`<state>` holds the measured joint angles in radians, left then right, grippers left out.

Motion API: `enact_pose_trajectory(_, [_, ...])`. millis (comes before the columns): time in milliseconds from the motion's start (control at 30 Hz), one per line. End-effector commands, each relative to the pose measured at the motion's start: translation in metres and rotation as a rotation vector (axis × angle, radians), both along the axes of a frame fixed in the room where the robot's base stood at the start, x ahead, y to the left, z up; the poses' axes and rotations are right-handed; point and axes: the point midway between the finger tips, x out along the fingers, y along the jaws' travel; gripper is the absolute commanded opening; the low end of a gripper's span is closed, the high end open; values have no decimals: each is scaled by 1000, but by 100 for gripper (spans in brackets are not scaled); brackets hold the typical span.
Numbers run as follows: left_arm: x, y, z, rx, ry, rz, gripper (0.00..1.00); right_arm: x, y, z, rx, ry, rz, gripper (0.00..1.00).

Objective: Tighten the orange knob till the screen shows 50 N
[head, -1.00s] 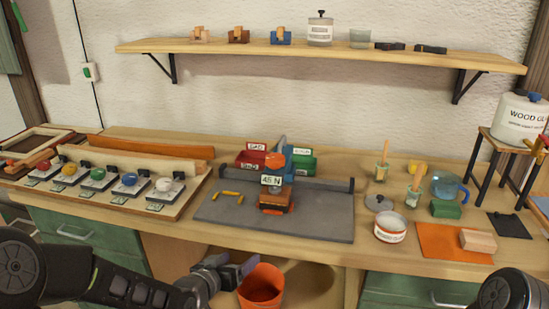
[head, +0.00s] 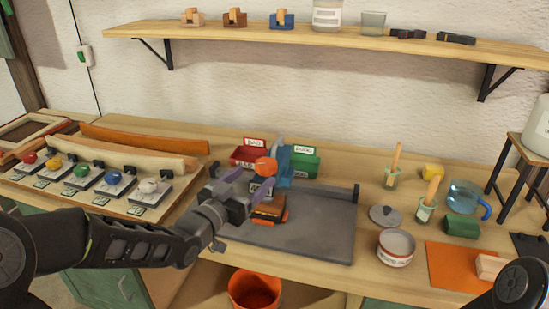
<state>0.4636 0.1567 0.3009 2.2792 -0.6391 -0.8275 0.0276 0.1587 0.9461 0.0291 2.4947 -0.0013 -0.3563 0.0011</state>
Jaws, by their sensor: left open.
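The orange knob (head: 266,166) sits on top of the blue clamp (head: 284,165) standing on the grey board. The small white screen (head: 263,187) below the knob is partly covered by my left gripper, and I cannot read its number now. Under it is a block of brown and orange layers (head: 269,210). My left gripper (head: 248,182) is open, just left of the knob and screen, its fingers pointing toward them. I see no contact with the knob. My right gripper is out of view.
Red (head: 246,157) and green (head: 305,163) labelled bins stand behind the clamp. Several colored knobs on a panel lie at left. A white tin (head: 396,247), blue jug (head: 463,197) and orange mat (head: 455,267) are at right. The board's right part (head: 325,230) is clear.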

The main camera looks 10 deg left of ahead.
Motion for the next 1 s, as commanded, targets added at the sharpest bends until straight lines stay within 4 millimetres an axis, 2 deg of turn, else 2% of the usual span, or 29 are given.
enact_pose_trajectory(367, [4, -1, 0, -1, 0, -1, 73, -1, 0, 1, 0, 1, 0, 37])
enact_pose_trajectory(533, [22, -8, 0, -3, 2, -1, 73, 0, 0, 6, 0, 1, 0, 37])
enact_pose_trajectory(800, [61, -20, 1, -2, 2, -1, 73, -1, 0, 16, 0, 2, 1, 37])
enact_pose_trajectory(1000, [74, -24, 0, -1, 1, 0, 73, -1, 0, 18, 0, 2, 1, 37])
